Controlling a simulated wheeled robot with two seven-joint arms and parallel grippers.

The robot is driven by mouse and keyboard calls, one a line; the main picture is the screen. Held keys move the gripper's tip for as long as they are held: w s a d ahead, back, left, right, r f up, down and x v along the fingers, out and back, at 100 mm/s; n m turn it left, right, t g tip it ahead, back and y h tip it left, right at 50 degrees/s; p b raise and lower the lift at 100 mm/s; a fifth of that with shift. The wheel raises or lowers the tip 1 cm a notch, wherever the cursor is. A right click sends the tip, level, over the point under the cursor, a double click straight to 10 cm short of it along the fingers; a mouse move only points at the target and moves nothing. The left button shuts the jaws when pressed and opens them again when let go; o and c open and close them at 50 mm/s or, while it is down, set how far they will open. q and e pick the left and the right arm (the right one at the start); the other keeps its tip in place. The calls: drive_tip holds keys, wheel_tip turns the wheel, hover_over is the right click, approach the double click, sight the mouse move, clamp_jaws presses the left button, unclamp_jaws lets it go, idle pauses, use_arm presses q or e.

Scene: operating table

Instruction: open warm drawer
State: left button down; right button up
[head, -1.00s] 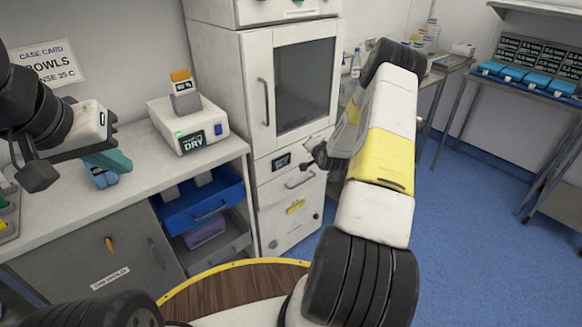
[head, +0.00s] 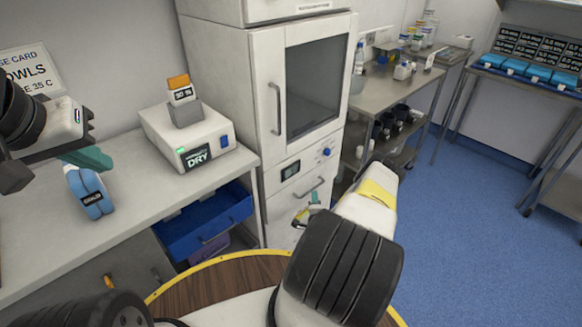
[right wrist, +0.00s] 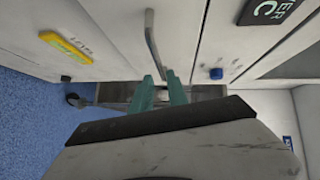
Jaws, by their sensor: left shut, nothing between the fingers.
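The white cabinet's lower drawer (head: 297,205) looks closed, with a grey bar handle (head: 310,187) on its front. The handle also shows in the right wrist view (right wrist: 152,42), running down toward the fingertips. My right gripper (right wrist: 164,82) has two teal fingers apart, with the handle's near end close to the gap between them. I cannot tell whether they touch it. In the head view my right arm hides most of the right gripper and the lower drawer front. My left gripper (head: 88,158) is shut and empty above the left counter, near a blue labelled object (head: 90,192).
Above the drawer are a small display (head: 290,171), a blue knob (head: 327,152) and a windowed door (head: 312,85). A blue open bin (head: 205,225) sits under the counter (head: 130,190). A steel trolley (head: 400,82) stands right of the cabinet. Blue floor is open at right.

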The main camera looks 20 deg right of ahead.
sight(314, 189)
drive_tip(key=x, duration=0.7)
drive_tip(key=shift+w+d, duration=0.1)
drive_tip(key=shift+w, duration=0.3)
drive_tip(key=shift+c, duration=0.5)
clamp_jaws()
idle(0.5)
